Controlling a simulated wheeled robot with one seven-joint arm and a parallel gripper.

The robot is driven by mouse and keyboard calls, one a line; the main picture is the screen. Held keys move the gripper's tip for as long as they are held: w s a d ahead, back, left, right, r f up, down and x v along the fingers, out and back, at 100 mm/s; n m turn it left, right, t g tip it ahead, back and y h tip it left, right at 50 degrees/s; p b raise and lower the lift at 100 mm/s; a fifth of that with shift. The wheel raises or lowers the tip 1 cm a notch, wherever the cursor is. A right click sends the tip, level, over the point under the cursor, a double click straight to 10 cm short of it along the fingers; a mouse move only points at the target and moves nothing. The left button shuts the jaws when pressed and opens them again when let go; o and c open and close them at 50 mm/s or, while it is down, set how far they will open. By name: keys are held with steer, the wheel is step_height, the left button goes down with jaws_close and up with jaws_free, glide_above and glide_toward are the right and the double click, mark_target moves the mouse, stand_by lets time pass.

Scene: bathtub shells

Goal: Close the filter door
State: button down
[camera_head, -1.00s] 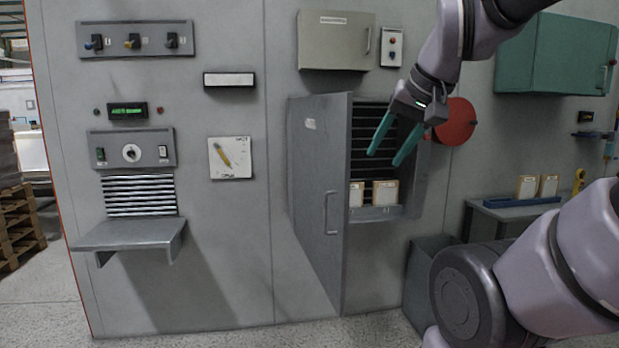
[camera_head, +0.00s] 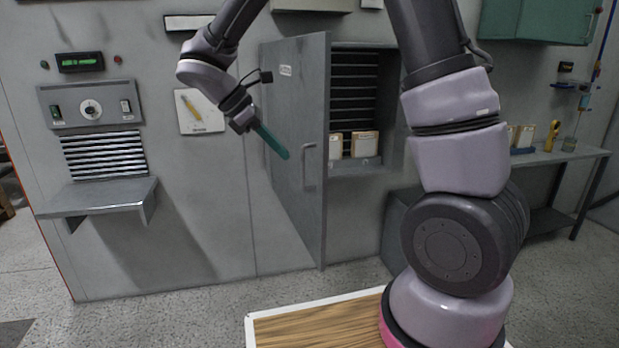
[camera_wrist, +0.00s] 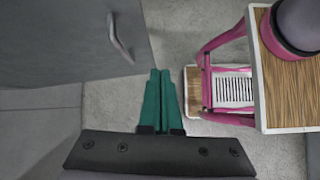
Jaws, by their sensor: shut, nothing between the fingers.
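The grey filter door (camera_head: 300,120) stands open, swung out to the left of the filter cabinet (camera_head: 365,100). The cabinet shows dark slats and pale filter boxes (camera_head: 352,145) inside. The door's vertical handle (camera_head: 309,165) is on its outer face near the free edge. My gripper (camera_head: 284,154) is in front of the door's outer face, left of the handle, with its green fingers together and empty. In the wrist view, the shut fingers (camera_wrist: 161,75) point past the door (camera_wrist: 60,40), and the handle (camera_wrist: 119,38) is at upper left. I cannot tell whether they touch the door.
A grey shelf (camera_head: 98,195) juts from the wall at left, below the control panel (camera_head: 92,103). My arm covers part of the cabinet's right side. A side table (camera_head: 560,156) with boxes stands at right. The floor below the door is clear.

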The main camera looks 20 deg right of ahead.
step_height(320, 180, down, 2)
steer(key=w+a+n+h, duration=0.1)
steer(key=a+n, duration=0.1)
steer(key=a, duration=0.1)
glide_toward(321, 188)
steer(key=a+f+x, duration=0.1)
steer(key=x, duration=0.4)
steer(key=shift+s+d+r+t, duration=0.1)
steer(key=shift+s+d+t, duration=0.1)
steer(key=shift+d, duration=0.2)
steer(key=shift+s+d+r+t, duration=0.1)
steer(key=shift+d+t, duration=0.1)
steer(key=shift+d, duration=0.2)
steer(key=shift+n, duration=0.3)
